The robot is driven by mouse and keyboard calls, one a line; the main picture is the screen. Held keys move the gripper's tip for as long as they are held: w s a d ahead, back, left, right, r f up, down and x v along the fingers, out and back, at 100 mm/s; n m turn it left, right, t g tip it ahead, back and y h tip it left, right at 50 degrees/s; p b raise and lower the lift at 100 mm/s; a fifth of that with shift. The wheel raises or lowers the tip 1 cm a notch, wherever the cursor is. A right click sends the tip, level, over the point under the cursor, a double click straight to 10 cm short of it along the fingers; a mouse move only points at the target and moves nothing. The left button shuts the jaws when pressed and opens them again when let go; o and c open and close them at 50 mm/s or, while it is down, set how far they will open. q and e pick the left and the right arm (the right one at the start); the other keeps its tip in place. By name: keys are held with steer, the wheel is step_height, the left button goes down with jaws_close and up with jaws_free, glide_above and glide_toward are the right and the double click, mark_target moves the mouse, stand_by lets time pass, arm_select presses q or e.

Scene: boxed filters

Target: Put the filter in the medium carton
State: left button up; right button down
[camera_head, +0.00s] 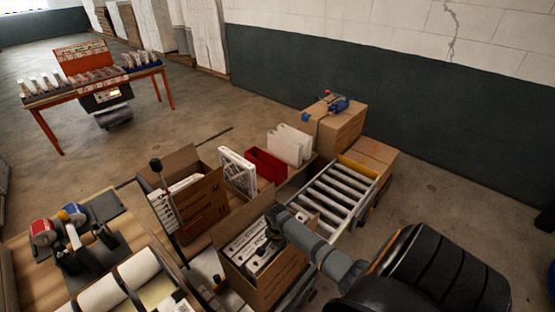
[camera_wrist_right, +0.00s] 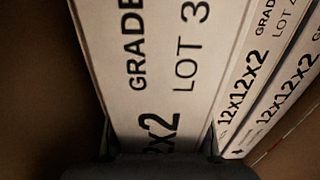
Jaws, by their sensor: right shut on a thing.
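My right gripper (camera_head: 275,222) reaches down into the open front carton (camera_head: 274,290) in the head view. It is shut on a white boxed filter (camera_wrist_right: 150,60), whose printed face fills the middle of the right wrist view. The filter is still down among others: more filters (camera_wrist_right: 262,80) marked 12x12x2 stand close beside it on the right. A second open carton (camera_head: 205,205) behind and to the left also holds white filters (camera_head: 182,187). I cannot tell which carton is the medium one. My left gripper is not in view.
A roller conveyor (camera_head: 335,195) runs behind the cartons. A white filter (camera_head: 237,170), a red bin (camera_head: 267,163) and white boxes (camera_head: 290,145) stand at the back. Tape dispensers (camera_head: 72,235) and paper rolls (camera_head: 138,268) are at left. A closed box (camera_head: 340,130) stands beyond.

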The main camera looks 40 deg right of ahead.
steer(key=shift+f, duration=0.6)
steer(key=c, duration=1)
jaws_free()
steer(key=shift+c, duration=0.2)
steer(key=shift+r, duration=0.1)
step_height(320, 180, up, 13)
steer(key=shift+r, duration=0.1)
